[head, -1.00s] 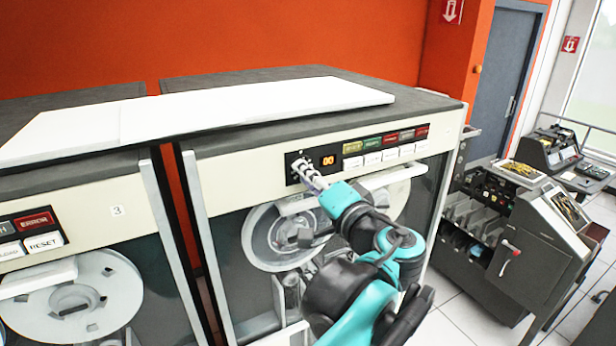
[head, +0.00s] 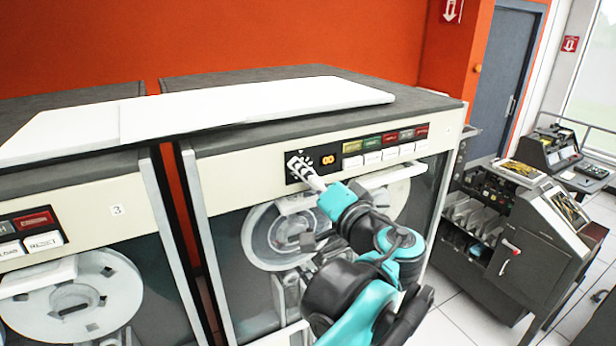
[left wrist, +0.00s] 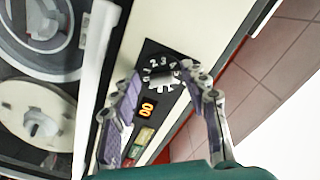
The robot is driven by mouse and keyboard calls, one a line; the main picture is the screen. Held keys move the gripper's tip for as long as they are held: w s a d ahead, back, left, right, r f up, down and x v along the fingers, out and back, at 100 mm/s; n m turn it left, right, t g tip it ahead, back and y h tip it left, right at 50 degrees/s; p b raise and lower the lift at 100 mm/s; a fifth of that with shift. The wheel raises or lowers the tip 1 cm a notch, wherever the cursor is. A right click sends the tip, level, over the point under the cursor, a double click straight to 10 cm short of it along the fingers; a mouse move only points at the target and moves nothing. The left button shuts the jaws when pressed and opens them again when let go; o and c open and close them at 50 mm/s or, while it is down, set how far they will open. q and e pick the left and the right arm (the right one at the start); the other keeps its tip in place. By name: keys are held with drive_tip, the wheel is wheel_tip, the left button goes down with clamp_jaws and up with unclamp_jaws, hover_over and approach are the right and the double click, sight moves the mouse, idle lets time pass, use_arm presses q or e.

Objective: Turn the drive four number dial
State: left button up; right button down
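The number dial (left wrist: 160,77) shows in the left wrist view as a dark round knob with a pale pointer and white numerals on a black panel. My left gripper (head: 301,168) is at the panel's left end. In the left wrist view its fingers (left wrist: 164,74) are spread on either side of the dial, with gaps visible. I cannot tell whether a fingertip touches it. My right gripper is not in view.
Coloured indicators and white buttons (head: 385,147) lie right of the display. A glass door with tape reels (head: 285,237) is below the panel. Drive 3 (head: 70,215) stands at left. A white board (head: 255,103) lies on top. A card machine (head: 530,250) stands at right.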

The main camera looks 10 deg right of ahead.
use_arm(q)
drive_tip(key=v, duration=1.2)
drive_tip(key=a+f+g+b, duration=0.2)
drive_tip(key=a+f+b, duration=0.3)
drive_tip(key=f, duration=0.5)
drive_tip(key=w+a+f+n+g+b, duration=0.1)
drive_tip(key=a+f+g+b, duration=0.2)
drive_tip(key=a+f, duration=0.6)
drive_tip(key=a+f+g+b, duration=0.2)
drive_tip(key=a+f+b, duration=0.3)
drive_tip(key=f, duration=0.6)
drive_tip(key=s+a+f+n+h+b, duration=0.1)
drive_tip(key=f+b, duration=0.4)
drive_tip(key=f, duration=0.6)
drive_tip(key=s+a+f+n+g+h+b, duration=0.1)
drive_tip(key=s+a+f+b, duration=0.4)
drive_tip(key=f, duration=0.6)
drive_tip(key=s+a+f+n+g+h+b, duration=0.1)
drive_tip(key=s+a+f+n+h+b, duration=0.2)
drive_tip(key=f+b, duration=0.3)
wheel_tip(320, 180, down, 5)
drive_tip(key=shift+s+h, duration=0.3)
drive_tip(key=shift+h, duration=0.6)
